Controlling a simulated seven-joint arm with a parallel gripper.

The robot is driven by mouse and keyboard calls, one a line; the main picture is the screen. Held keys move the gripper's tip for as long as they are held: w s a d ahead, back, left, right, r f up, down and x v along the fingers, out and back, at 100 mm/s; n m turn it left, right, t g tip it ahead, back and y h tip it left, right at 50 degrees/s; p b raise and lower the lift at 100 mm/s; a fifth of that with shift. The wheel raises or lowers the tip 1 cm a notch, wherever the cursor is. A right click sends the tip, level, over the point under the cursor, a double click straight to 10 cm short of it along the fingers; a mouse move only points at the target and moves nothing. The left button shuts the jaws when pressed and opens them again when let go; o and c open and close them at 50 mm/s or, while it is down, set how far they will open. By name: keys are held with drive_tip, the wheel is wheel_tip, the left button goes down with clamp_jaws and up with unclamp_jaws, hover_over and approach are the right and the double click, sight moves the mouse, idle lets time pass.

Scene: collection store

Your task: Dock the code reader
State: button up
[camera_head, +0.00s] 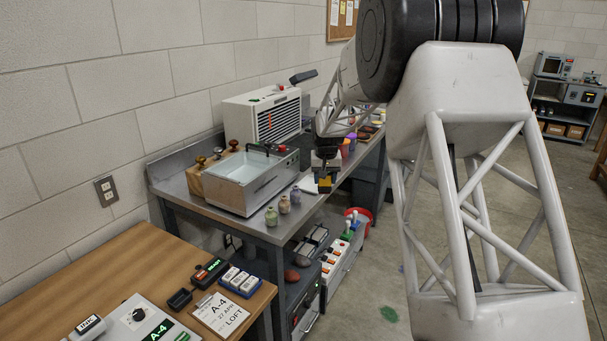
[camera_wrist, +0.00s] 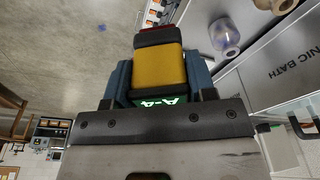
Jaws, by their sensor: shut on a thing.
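My gripper (camera_wrist: 159,84) is shut on the code reader (camera_wrist: 158,62), a yellow block with a dark end, a red tip and a green display reading A-4. In the head view my gripper (camera_head: 326,171) is small and holds the yellow reader (camera_head: 325,187) by the front edge of the metal bench (camera_head: 240,225). The reader looks clear of the bench, beyond the small vases. On the wooden desk (camera_head: 110,265) at lower left stand a small empty black holder (camera_head: 180,299) and a dark unit with a green display (camera_head: 210,270). I cannot tell which is the dock.
Several small vases (camera_head: 283,204) stand on the bench edge beside the sonic bath (camera_head: 243,181). A louvred white unit (camera_head: 263,117) stands behind. The desk also bears a blue rack (camera_head: 239,281), an A-4 card (camera_head: 220,314) and a console (camera_head: 141,318).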

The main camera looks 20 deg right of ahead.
drive_tip(key=s+d+f+m, duration=0.1)
drive_tip(key=d+f, duration=0.1)
drive_tip(key=d, duration=0.4)
drive_tip(key=s+a+f+n, duration=0.15)
drive_tip(key=a+f, duration=0.35)
drive_tip(key=f, duration=1)
drive_tip(key=s+a+f+n, duration=0.1)
drive_tip(key=s+a+f, duration=0.25)
drive_tip(key=f, duration=1.05)
drive_tip(key=s+a+f+n, duration=0.15)
drive_tip(key=a+f, duration=0.45)
drive_tip(key=f, duration=0.9)
drive_tip(key=s+d+r+m, duration=0.1)
drive_tip(key=s+r+m, duration=0.1)
drive_tip(key=s+r, duration=0.7)
drive_tip(key=s+d+r+m, duration=0.15)
drive_tip(key=s+r, duration=0.35)
drive_tip(key=r, duration=0.8)
drive_tip(key=w+a+r+n, duration=0.4)
drive_tip(key=a+r+n, duration=0.1)
drive_tip(key=a+r, duration=1)
drive_tip(key=a+f+n, duration=0.2)
drive_tip(key=a+n, duration=0.1)
drive_tip(key=a, duration=1.2)
drive_tip(key=a+f+n+y, duration=0.1)
drive_tip(key=a+n, duration=0.3)
drive_tip(key=a, duration=1.1)
drive_tip(key=shift+w+f+g+y, duration=0.2)
drive_tip(key=shift+f+g+y, duration=0.1)
drive_tip(key=shift+f, duration=0.45)
